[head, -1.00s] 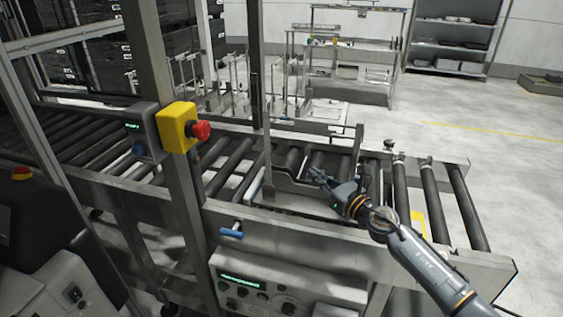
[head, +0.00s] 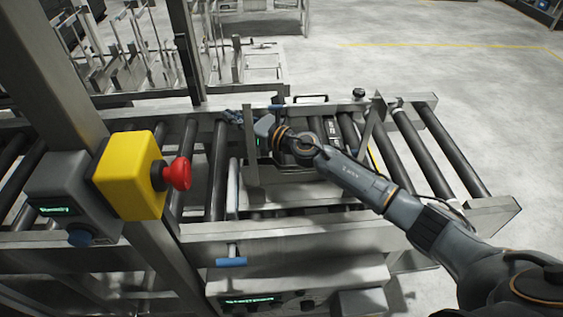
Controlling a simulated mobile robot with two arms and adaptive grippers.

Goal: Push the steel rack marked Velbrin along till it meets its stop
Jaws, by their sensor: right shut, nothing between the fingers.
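The steel rack (head: 252,150) sits on the roller conveyor, with one tall upright at its left end and another (head: 376,122) at its right. My right arm reaches across it from the lower right and hides much of its middle. My right gripper (head: 232,117) is shut and empty at the far side, just left of the rack's left upright. I cannot tell whether it touches the rack. Small lettering shows on a dark part behind the arm, too small to read. I cannot make out the stop for certain. My left gripper is not in view.
A yellow box with a red stop button (head: 130,175) stands on a steel post at left, beside a grey display box (head: 68,200). A blue-handled lever (head: 231,262) hangs on the conveyor's near side. Bare rollers (head: 425,150) lie right of the rack.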

